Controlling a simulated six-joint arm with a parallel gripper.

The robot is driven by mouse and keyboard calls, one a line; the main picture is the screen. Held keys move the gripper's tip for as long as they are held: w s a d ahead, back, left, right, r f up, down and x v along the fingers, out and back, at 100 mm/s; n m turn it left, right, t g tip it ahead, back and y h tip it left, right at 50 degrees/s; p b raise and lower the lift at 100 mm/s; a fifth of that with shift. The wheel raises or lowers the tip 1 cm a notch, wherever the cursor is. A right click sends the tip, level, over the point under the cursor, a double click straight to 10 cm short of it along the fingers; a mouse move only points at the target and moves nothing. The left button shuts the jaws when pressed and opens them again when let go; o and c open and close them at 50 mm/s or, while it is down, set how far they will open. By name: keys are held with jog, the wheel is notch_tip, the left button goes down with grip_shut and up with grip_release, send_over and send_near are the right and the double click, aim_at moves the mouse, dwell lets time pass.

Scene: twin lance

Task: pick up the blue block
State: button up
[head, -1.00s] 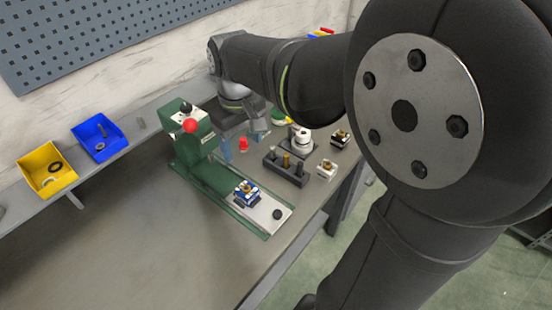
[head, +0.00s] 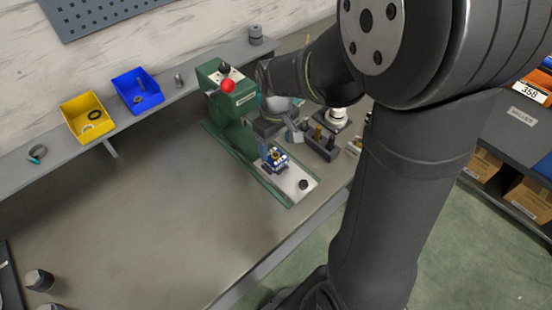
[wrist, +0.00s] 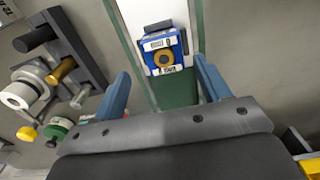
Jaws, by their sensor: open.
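The blue block (head: 276,158) sits on the pale plate of the green machine. It has a white label and a brass-coloured ring on top. In the wrist view the blue block (wrist: 163,53) lies ahead of the fingers, near the middle between them. My gripper (wrist: 166,78) is open and empty, with its two blue fingers apart on either side of the block's line. In the head view my gripper (head: 293,128) is near the green machine, just behind and above the block, partly hidden by my own arm. I cannot tell its exact height over the block.
The green machine (head: 232,105) with a red knob stands just left of my gripper. A dark rack (head: 321,146) with several pegs is close on the right. Yellow (head: 88,116) and blue (head: 138,90) bins stand on the back ledge.

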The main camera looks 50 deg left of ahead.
aim_at(275, 155)
jog(key=f, duration=0.5)
jog(key=shift+s+d, duration=0.15)
jog(key=shift+s, duration=0.15)
jog(key=shift+r, duration=0.1)
jog(key=c, duration=1.3)
